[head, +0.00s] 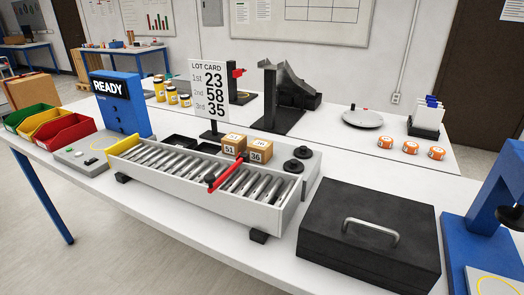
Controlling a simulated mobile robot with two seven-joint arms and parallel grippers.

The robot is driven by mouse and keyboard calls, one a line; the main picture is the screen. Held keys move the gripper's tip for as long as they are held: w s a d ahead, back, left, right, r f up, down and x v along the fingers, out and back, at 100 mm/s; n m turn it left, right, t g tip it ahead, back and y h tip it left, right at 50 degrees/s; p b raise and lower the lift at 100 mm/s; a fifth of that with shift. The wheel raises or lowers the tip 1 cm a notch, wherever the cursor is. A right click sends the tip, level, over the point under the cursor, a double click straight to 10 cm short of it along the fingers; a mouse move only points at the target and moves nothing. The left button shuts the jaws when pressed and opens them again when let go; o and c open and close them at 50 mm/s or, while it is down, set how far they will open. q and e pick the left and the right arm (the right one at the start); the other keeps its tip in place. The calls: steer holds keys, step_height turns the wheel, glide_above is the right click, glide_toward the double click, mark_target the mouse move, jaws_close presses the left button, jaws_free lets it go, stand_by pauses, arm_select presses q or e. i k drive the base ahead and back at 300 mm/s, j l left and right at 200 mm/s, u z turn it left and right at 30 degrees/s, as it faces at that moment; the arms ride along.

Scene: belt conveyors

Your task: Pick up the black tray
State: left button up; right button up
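A low black tray-like item (180,142) lies on the white table behind the roller conveyor, left of the lot card. A second small dark flat item (208,148) lies just right of it, below the lot card. Both are partly hidden by the conveyor's back wall, so I cannot tell their full shape. A large black lidded box (368,235) with a metal handle sits at the front right. Neither of my grippers shows in the head view.
The roller conveyor (140,172) has a red bar across it, and cardboard boxes (233,143) numbered 51 and 36 are at its back edge. The lot card (208,90) reads 23, 58, 35. A blue READY unit (120,115) stands left; a blue machine (497,190) stands right.

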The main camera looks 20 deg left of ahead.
mark_target(208, 148)
steer(key=j+z, duration=0.2)
steer(key=j, duration=0.25)
steer(key=j+z, duration=0.25)
steer(key=j, duration=0.15)
steer(key=k+j+z, duration=0.2)
steer(key=j, duration=0.2)
steer(key=j+z, duration=0.2)
steer(key=j, duration=0.25)
steer(key=k+j+z, duration=0.2)
steer(key=j, duration=0.15)
